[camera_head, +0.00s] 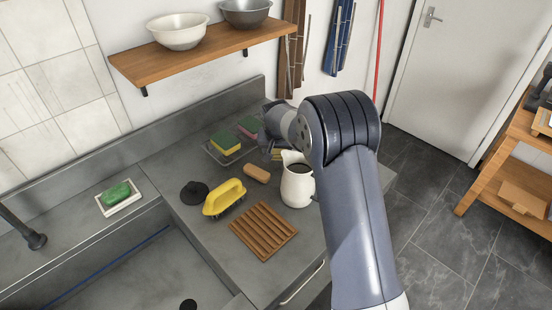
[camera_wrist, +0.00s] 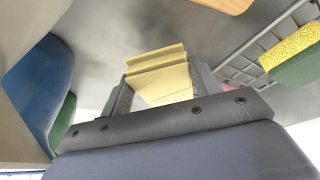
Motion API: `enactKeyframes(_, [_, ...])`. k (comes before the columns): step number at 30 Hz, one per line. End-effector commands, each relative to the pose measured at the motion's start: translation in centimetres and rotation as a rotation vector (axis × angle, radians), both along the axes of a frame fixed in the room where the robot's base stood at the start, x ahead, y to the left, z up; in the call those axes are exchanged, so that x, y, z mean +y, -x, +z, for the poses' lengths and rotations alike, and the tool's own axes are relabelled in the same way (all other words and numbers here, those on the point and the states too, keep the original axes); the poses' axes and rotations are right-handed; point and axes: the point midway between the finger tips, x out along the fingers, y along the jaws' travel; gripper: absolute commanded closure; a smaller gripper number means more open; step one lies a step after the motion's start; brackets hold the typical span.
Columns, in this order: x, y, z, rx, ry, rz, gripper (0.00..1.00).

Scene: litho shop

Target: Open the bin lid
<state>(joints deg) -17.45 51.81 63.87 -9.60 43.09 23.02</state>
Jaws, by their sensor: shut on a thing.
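No bin or bin lid can be made out in either view. My gripper (camera_wrist: 160,78) is shut on a pale yellow, layered or ridged thing (camera_wrist: 158,84), which sits between the two grey fingers. In the head view the same yellow thing (camera_head: 277,155) shows in part at the counter, behind the white jug and partly hidden by my arm. I cannot tell whether it touches the counter.
On the grey counter are a white jug (camera_head: 297,184), a tan block (camera_head: 257,173), a yellow brush (camera_head: 224,198), a slatted wooden rack (camera_head: 264,231) and sponges, one yellow-green (camera_head: 226,143). A wooden shelf (camera_head: 200,60) with two bowls hangs above.

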Motion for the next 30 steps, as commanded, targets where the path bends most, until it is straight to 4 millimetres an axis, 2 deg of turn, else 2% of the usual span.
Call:
enactKeyframes(10, [0.0,0.0,-3.8,0.002,0.001,0.001,0.62])
enactKeyframes(21, [0.0,0.0,-4.4,-0.001,0.000,0.000,0.62])
enactKeyframes(22, [0.0,0.0,-4.3,-0.001,0.000,0.000,0.39])
enactKeyframes(30, [0.0,0.0,-4.2,0.000,0.000,0.000,0.19])
